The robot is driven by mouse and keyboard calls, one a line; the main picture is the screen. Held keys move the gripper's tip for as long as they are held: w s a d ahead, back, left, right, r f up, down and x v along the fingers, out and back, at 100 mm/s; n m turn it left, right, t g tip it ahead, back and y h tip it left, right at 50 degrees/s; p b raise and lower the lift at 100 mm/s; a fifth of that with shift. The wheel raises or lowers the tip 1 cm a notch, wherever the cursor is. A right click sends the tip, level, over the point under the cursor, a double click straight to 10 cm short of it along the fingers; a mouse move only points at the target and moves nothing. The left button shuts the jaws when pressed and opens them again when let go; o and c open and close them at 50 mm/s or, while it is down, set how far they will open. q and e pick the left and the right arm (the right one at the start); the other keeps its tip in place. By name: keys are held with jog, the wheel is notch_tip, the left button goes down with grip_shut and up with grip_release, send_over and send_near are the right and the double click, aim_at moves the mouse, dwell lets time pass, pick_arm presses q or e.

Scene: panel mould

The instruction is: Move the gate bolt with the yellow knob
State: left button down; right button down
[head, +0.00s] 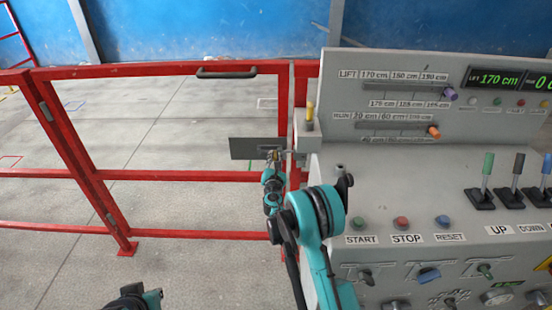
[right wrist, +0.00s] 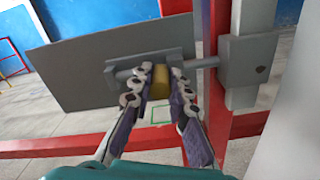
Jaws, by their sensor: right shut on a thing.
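The gate bolt is a grey rod on a grey plate (right wrist: 85,75) fixed to the red gate; the plate also shows in the head view (head: 242,148). Its yellow knob (right wrist: 160,78) sits between the fingertips of my right gripper (right wrist: 158,92), which is shut on it. In the right wrist view the bolt rod (right wrist: 207,62) runs right to a grey block (right wrist: 248,60) on the post and reaches it; how deep it goes in is hidden. In the head view my right gripper (head: 271,172) covers most of the knob. A dark and teal part of mine at the bottom edge may be my left gripper (head: 135,300).
The red gate (head: 160,70) has a dark handle (head: 227,73) on its top rail. A grey control panel (head: 400,170) with sliders, buttons and levers stands close at the right. A yellow-topped peg (head: 309,112) stands beside the gate post. The floor behind the gate is clear.

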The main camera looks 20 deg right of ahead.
jog(key=a, duration=0.2)
jog(key=w+a, duration=0.1)
jog(key=a, duration=0.1)
jog(key=shift+w+a, duration=0.2)
jog(key=shift+a, duration=0.2)
jog(key=c, duration=1.4)
grip_release()
jog(key=shift+a, duration=0.1)
jog(key=shift+c, duration=0.2)
send_near(262, 153)
jog(key=v, duration=0.5)
jog(key=shift+s+r, duration=0.2)
